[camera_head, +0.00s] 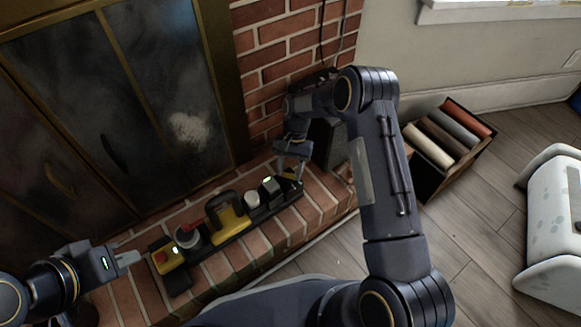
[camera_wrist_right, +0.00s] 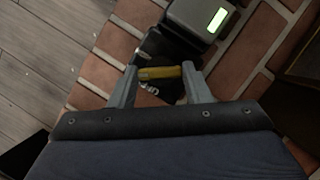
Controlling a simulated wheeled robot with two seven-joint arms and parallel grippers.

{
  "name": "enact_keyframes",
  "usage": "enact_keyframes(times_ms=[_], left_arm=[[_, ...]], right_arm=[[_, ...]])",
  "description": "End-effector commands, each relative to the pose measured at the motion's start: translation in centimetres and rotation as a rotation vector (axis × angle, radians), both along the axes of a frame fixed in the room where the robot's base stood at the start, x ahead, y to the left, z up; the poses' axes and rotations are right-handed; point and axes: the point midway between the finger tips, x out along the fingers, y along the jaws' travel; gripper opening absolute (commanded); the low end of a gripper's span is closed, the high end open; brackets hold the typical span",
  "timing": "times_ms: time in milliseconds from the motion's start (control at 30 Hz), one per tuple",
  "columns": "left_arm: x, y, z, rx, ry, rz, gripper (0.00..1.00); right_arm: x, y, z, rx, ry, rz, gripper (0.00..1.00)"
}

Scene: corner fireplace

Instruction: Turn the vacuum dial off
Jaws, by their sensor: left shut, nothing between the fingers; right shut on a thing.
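A long black panel (camera_head: 262,213) lies on the brick hearth with several controls in a row. At its far right end is a dial with a yellow bar-shaped handle (camera_wrist_right: 160,73), seen in the right wrist view; white lettering beside it is too small to read. My right gripper (camera_head: 291,170) reaches down over that end, its fingers on either side of the yellow handle, shut on it. The right wrist view also shows these fingertips (camera_wrist_right: 159,71). My left gripper (camera_head: 135,258) is shut and empty, left of the panel's near end. Which way the dial points is unclear.
The panel also carries a yellow box with a red button (camera_head: 167,256), a red-handled control (camera_head: 188,236), a yellow handle (camera_head: 228,214), a pale knob (camera_head: 252,199) and a green-lit box (camera_head: 271,187). A crate of rolls (camera_head: 447,150) stands right on the floor.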

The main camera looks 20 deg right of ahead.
Motion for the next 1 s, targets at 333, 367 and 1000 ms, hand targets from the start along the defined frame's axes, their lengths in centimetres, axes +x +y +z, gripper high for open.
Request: enact_keyframes(times_ms=[333,367,1000], left_arm=[[0.00,0.00,0.64,0.000,0.000,0.000,0.00],[0.00,0.00,0.68,0.000,0.000,0.000,0.00],[0.00,0.00,1.15,0.000,0.000,0.000,0.00]], right_arm=[[0.17,0.31,0.11,-0.001,-0.002,0.332,0.21],[0.16,0.35,0.11,0.000,-0.001,0.361,0.21],[0.11,0.72,0.08,0.001,-0.001,0.851,0.21]])
